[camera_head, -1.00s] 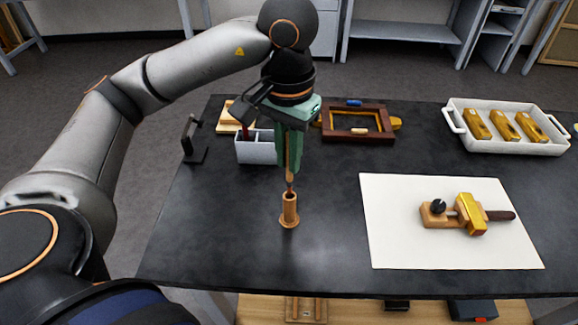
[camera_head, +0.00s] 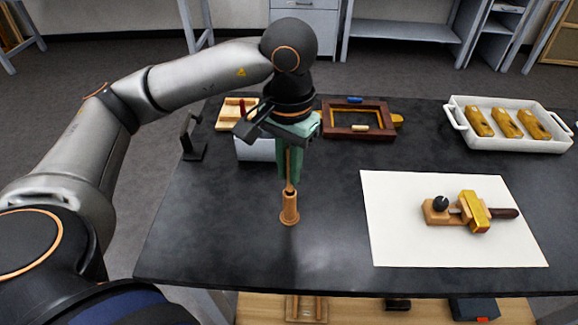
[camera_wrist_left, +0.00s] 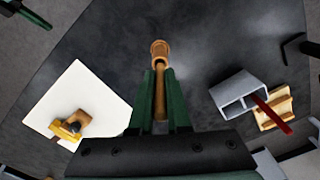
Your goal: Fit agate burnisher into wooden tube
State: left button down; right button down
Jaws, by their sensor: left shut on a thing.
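The wooden tube (camera_head: 289,208) stands upright on a round foot on the dark table, left of the white sheet. My left gripper (camera_head: 290,180) points down right above it, with its green fingers shut on the agate burnisher (camera_head: 290,166). The burnisher is a slim wooden-handled tool held upright, and its lower end is at the tube's mouth. How far the tip is inside cannot be told. In the left wrist view the burnisher (camera_wrist_left: 160,95) runs between the fingers toward the tube (camera_wrist_left: 159,48).
A white sheet (camera_head: 400,240) bears a wood and brass tool (camera_head: 455,211). A white tray (camera_head: 510,144) with gilt pieces is at the back right. A dark red frame (camera_head: 343,131) and a grey divided box (camera_head: 252,150) stand behind the gripper. The front left table is clear.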

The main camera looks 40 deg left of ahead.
pick_arm(q)
jog(key=c, duration=0.9)
grip_release()
jog(key=shift+r, duration=0.1)
jog(key=shift+r+p, duration=0.2)
jog(key=shift+p, duration=0.1)
jog(key=shift+r+p, duration=0.75)
jog(key=shift+p, duration=0.1)
notch_tip(320, 180, up, 9)
jog(key=shift+r+p, duration=0.2)
jog(key=shift+p, duration=0.3)
jog(key=shift+r, duration=0.9)
